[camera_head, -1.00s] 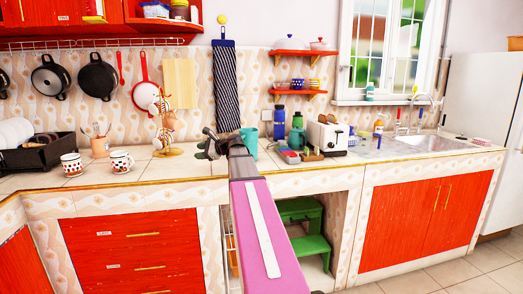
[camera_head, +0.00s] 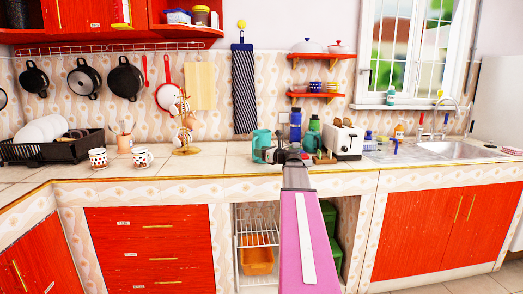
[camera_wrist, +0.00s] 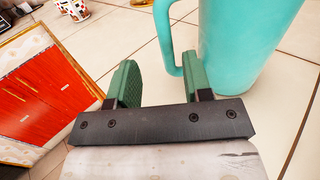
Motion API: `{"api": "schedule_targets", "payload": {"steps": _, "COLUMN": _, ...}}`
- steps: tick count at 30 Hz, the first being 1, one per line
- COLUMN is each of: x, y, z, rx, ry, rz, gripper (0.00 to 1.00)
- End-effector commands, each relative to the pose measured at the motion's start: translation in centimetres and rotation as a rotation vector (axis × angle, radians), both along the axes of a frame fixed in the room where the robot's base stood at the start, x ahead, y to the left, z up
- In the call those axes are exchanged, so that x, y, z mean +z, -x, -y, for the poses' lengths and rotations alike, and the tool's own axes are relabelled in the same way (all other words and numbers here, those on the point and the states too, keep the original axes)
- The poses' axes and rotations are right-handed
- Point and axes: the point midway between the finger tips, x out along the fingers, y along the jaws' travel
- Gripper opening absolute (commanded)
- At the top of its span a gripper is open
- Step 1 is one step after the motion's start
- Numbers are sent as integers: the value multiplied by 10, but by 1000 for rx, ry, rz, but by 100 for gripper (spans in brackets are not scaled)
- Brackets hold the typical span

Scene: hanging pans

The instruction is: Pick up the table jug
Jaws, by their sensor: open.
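The table jug (camera_head: 261,141) is a teal jug standing upright on the tiled counter, left of the toaster. In the wrist view the jug (camera_wrist: 245,40) fills the upper right, with its loop handle on its left side. My gripper (camera_head: 282,155) is over the counter, close to the jug and overlapping its right side in the head view. In the wrist view my gripper (camera_wrist: 160,80) has its two green fingers apart, with nothing held. The handle's lower end appears close to the right finger; whether they touch is unclear.
Right of my gripper stand a blue bottle (camera_head: 295,124), a green bottle (camera_head: 314,124) and a toaster (camera_head: 343,142). Left are a mug tree (camera_head: 186,130) and two patterned cups (camera_head: 142,158). The counter front edge (camera_head: 220,177) runs below my arm.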

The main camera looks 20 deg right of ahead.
Motion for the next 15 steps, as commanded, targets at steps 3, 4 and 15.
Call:
{"api": "schedule_targets", "payload": {"steps": 3, "x": 0, "y": -7, "z": -3, "rx": 0, "ry": 1, "rz": 0, "gripper": 46}}
{"api": "schedule_targets", "payload": {"steps": 4, "x": 0, "y": -8, "z": -4, "rx": 0, "ry": 1, "rz": 0, "gripper": 46}}
{"api": "schedule_targets", "payload": {"steps": 15, "x": 2, "y": -51, "z": -19, "rx": 1, "ry": 1, "rz": 0, "gripper": 46}}
